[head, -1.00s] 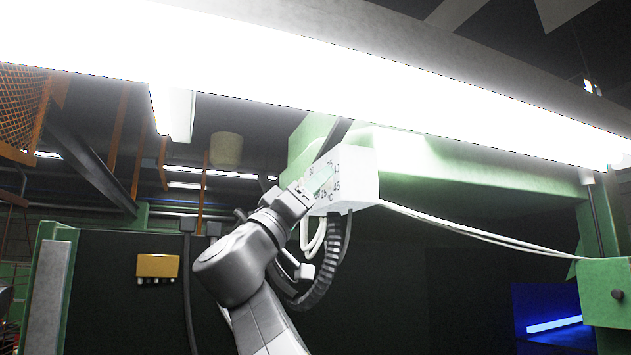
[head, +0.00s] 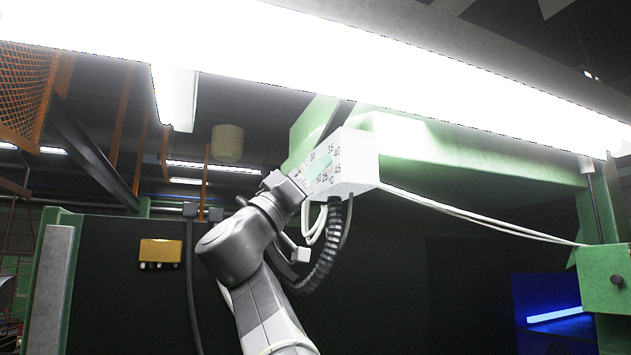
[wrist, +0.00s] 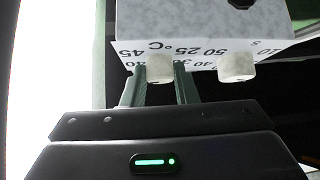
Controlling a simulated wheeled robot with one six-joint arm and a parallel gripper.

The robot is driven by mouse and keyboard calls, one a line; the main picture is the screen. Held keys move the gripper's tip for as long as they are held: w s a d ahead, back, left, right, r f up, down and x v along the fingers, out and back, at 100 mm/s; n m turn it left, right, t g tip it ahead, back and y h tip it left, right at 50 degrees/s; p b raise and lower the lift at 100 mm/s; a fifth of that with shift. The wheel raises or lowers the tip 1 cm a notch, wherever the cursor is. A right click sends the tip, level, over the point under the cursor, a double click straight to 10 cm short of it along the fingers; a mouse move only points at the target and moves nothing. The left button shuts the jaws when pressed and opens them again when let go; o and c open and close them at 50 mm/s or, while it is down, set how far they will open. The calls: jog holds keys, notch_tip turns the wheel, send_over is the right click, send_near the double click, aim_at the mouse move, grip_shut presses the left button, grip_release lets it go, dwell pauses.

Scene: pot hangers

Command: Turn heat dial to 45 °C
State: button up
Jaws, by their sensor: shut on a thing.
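The white control box (head: 352,174) hangs under the green beam, with printed numbers on its face. In the wrist view its face (wrist: 190,20) appears upside down, with two white knobs. The heat dial (wrist: 159,68) is the left knob, beside the °C print and the 45. My gripper (wrist: 160,84) has its green fingers on both sides of this dial and is shut on it. The dial's pointer cannot be made out. In the head view my gripper (head: 316,171) is at the box face, and its fingers hide the dials.
The second white knob (wrist: 236,67) sits close to the right of the heat dial in the wrist view. White cables (head: 480,218) and a ribbed black hose (head: 322,262) hang by the box. A bright lamp (head: 330,60) runs above.

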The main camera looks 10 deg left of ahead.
jog(key=shift+w+a+r+m+g+h+p, duration=0.15)
jog(key=shift+m+g+h+p, duration=0.4)
jog(key=shift+m+g, duration=2.65)
jog(key=shift+w+a+m+g+h+p, duration=0.2)
jog(key=shift+m+g+h, duration=0.45)
jog(key=shift+m+g, duration=2.55)
jog(key=shift+w+a+r+m+g+h+p, duration=0.15)
jog(key=shift+m+g+h+p, duration=0.45)
jog(key=shift+m+g, duration=2.6)
jog(key=shift+d+f+m+t, duration=0.15)
jog(key=shift+m+t, duration=0.35)
jog(key=shift+m, duration=0.5)
jog(key=o, duration=1)
jog(key=v, duration=1.3)
jog(key=shift+a, duration=0.5)
